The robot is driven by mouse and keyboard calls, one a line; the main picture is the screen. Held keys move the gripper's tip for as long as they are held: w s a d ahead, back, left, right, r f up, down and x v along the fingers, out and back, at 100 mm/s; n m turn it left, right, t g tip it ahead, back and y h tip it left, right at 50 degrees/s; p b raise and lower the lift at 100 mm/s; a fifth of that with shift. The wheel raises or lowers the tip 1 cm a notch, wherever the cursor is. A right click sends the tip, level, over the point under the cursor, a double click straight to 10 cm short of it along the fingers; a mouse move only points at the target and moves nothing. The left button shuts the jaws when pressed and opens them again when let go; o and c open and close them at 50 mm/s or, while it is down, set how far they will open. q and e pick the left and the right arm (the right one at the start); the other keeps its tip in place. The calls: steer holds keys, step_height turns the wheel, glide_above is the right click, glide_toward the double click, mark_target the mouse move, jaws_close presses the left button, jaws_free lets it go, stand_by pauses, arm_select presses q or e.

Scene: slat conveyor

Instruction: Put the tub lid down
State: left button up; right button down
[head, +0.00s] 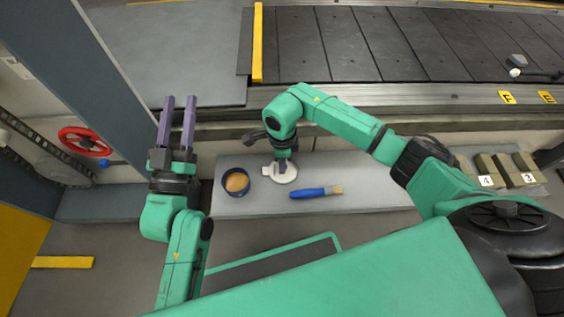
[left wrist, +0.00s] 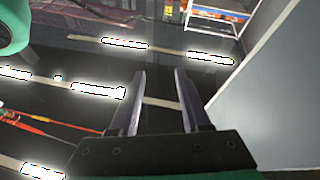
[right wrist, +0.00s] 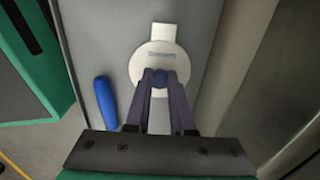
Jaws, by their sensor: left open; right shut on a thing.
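The tub lid (head: 287,174) is a white disc with a tab, low over the grey shelf between the tub and the brush. In the right wrist view the lid (right wrist: 144,62) shows a blue knob (right wrist: 160,78) between my fingers. My right gripper (head: 281,167) is shut on that knob. I cannot tell whether the lid touches the shelf. The open tub (head: 225,189), dark blue with tan contents (head: 237,181), stands just left of the lid. My left gripper (head: 179,101) is open and empty, raised left of the shelf; its fingers also show in the left wrist view (left wrist: 158,90).
A blue-handled brush (head: 308,192) lies on the grey shelf (head: 380,195) right of the lid. Numbered blocks (head: 487,178) stand at the shelf's right end. The slat conveyor (head: 380,45) runs behind. A red handwheel (head: 84,141) is at the left.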

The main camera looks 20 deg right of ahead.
arm_select(q)
steer(key=shift+r, duration=0.35)
arm_select(e)
steer(key=shift+f, duration=0.1)
steer(key=c, duration=0.8)
jaws_free()
arm_select(q)
steer(key=shift+a+r+t, duration=0.1)
steer(key=shift+r+t, duration=0.2)
steer(key=shift+r, duration=0.45)
steer(key=shift+w+f, duration=0.1)
